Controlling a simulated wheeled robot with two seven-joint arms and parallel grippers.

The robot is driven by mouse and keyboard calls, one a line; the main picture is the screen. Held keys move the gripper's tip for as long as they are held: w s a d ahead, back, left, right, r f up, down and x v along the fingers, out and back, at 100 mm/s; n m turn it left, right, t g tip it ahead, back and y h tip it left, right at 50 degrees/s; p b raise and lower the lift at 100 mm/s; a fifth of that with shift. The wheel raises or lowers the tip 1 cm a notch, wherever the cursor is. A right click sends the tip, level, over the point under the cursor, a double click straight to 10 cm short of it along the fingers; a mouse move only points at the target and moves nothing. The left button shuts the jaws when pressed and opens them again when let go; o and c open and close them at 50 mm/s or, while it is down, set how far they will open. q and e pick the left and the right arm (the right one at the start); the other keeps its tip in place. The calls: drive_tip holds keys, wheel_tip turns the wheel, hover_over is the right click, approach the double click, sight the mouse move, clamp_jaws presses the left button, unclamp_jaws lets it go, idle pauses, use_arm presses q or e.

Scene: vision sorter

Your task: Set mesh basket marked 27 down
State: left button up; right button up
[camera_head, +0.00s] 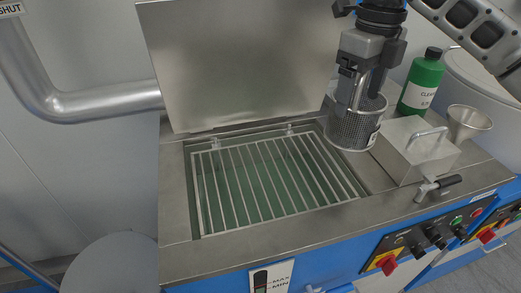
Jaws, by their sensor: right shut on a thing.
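The mesh basket (352,130) is a small round metal basket with perforated walls. My right gripper (352,97) comes down from the top right and is shut on the basket's rim. The basket is upright at the right edge of the open tank, near the grate's back right corner. I cannot tell whether its bottom touches the surface. Only the edge of a label shows at its right side, and the number cannot be read. My left gripper is not in view.
The tank's lid (240,60) stands open behind a barred grate (215,190) over green liquid. A metal box with a handle (405,158), a green bottle (421,82) and a metal funnel (467,122) stand close on the right. The steel front edge (270,238) is clear.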

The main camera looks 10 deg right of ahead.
drive_tip(key=shift+w+a, duration=0.1)
drive_tip(key=shift+a, duration=0.2)
use_arm(q)
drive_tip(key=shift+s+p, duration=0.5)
drive_tip(key=shift+p, duration=0.05)
use_arm(e)
drive_tip(key=a+f, duration=0.4)
drive_tip(key=w+a+f, duration=0.1)
drive_tip(key=a+f, duration=0.3)
drive_tip(key=w+a+f, duration=0.1)
drive_tip(key=a+f, duration=0.3)
drive_tip(key=a, duration=0.1)
drive_tip(key=shift+w+a+f, duration=0.1)
drive_tip(key=shift+w+f, duration=0.05)
drive_tip(key=shift+f, duration=0.15)
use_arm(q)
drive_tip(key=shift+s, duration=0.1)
use_arm(e)
drive_tip(key=shift+f, duration=0.15)
drive_tip(key=o, duration=1.9)
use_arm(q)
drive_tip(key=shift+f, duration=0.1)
